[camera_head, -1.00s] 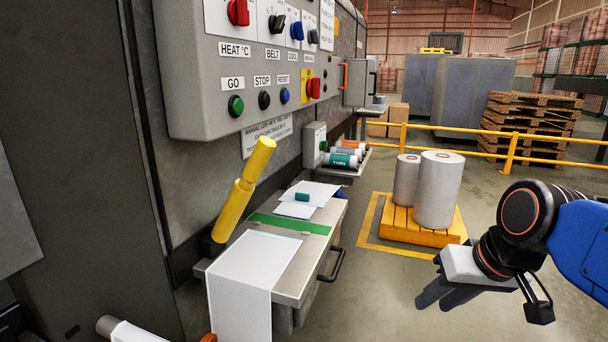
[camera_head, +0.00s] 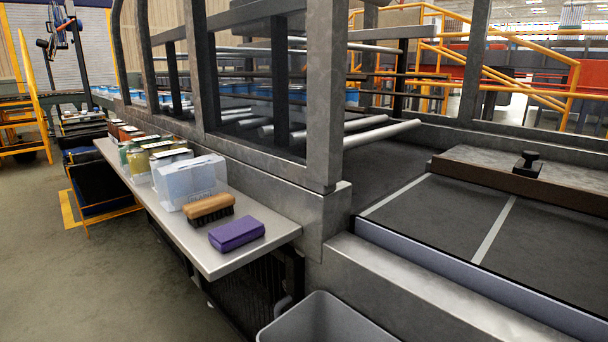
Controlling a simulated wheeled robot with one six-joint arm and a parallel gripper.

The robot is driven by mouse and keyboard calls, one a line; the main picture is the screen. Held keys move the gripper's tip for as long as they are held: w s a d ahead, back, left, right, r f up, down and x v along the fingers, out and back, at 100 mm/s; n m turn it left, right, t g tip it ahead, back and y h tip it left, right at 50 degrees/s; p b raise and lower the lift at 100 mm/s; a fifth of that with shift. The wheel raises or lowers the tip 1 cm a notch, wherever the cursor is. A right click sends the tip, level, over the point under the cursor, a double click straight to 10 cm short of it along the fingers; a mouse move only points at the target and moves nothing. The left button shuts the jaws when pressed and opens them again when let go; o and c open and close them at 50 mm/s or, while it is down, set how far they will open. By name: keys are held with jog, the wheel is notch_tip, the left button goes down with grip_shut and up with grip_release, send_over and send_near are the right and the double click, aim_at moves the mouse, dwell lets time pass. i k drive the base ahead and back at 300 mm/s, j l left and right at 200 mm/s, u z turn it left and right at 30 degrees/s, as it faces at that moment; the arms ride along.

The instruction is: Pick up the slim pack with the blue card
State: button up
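I cannot pick out a slim pack with a blue card in this view. A row of small packs or jars (camera_head: 143,152) with orange, green and yellow sides and pale tops stands along the narrow grey shelf (camera_head: 190,240); their details are too small to tell. Rows of blue-and-white items (camera_head: 262,91) show behind the dark frame, too small and partly hidden to identify. My gripper is not in view.
A translucent box (camera_head: 190,181), a wooden brush (camera_head: 208,208) and a purple block (camera_head: 237,234) sit at the shelf's near end. A grey bin (camera_head: 325,320) stands below. Metal frame posts (camera_head: 333,90) rise behind.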

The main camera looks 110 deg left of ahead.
aim_at(179, 184)
jog(key=l+u, duration=0.15)
jog(key=u, duration=3.25)
jog(key=i+u, duration=0.1)
jog(key=u, duration=0.55)
